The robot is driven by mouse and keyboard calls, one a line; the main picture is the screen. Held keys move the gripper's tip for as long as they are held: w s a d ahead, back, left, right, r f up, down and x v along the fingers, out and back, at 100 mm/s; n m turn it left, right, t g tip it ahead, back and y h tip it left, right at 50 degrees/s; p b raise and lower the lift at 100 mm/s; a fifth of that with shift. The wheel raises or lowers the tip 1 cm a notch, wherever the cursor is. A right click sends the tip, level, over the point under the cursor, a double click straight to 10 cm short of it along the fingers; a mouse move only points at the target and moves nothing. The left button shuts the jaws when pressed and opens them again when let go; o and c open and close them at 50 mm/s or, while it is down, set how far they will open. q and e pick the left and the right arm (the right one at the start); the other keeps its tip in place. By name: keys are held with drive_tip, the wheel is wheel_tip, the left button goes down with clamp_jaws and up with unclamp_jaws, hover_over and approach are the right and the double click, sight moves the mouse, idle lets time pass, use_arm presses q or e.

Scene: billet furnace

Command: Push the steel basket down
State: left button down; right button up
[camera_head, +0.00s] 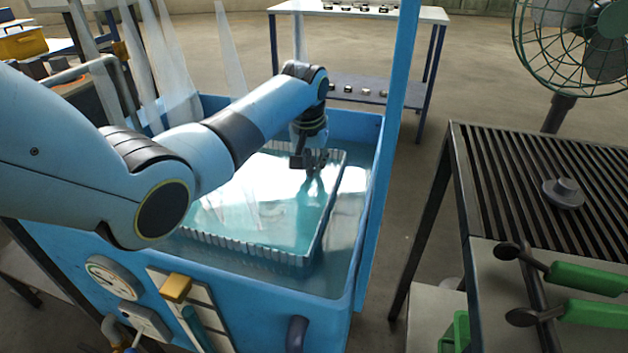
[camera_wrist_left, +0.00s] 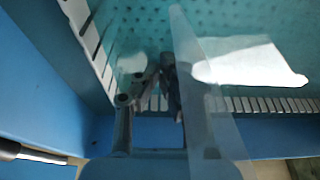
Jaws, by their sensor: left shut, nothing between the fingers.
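The steel basket (camera_head: 262,249) sits inside a blue tank (camera_head: 334,296) that holds clear liquid; its slotted rim shows around the edge. In the left wrist view the basket (camera_wrist_left: 250,104) shows a slotted wall and a perforated floor. My left gripper (camera_head: 312,165) points down over the far right part of the basket, close to its rim. In the left wrist view the gripper (camera_wrist_left: 153,75) has its fingers together with nothing between them. I cannot tell whether the fingertips touch the basket. My right gripper is in neither view.
Clear plastic strips (camera_head: 170,60) hang over the tank's far left side. A blue post (camera_head: 385,150) rises at its right. A slatted table (camera_head: 540,165) with green-handled tools (camera_head: 590,280) stands at right, a fan (camera_head: 580,35) behind it. A shelf table (camera_head: 360,12) stands behind.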

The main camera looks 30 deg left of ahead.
sight(315, 183)
use_arm(q)
wheel_tip(315, 183, down, 2)
drive_tip(key=shift+f, duration=0.2)
drive_tip(key=shift+f+b, duration=0.3)
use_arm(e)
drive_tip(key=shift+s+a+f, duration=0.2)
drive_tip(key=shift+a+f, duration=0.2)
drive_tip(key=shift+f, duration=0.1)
use_arm(q)
wheel_tip(315, 183, down, 14)
drive_tip(key=b, duration=0.7)
drive_tip(key=shift+s+f+b, duration=0.2)
drive_tip(key=shift+f+b, duration=0.05)
drive_tip(key=shift+b, duration=0.15)
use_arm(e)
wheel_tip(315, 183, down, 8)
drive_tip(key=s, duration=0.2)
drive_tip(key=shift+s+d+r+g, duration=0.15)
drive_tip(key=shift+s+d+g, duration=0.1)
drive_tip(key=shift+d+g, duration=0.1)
use_arm(q)
drive_tip(key=shift+d, duration=0.1)
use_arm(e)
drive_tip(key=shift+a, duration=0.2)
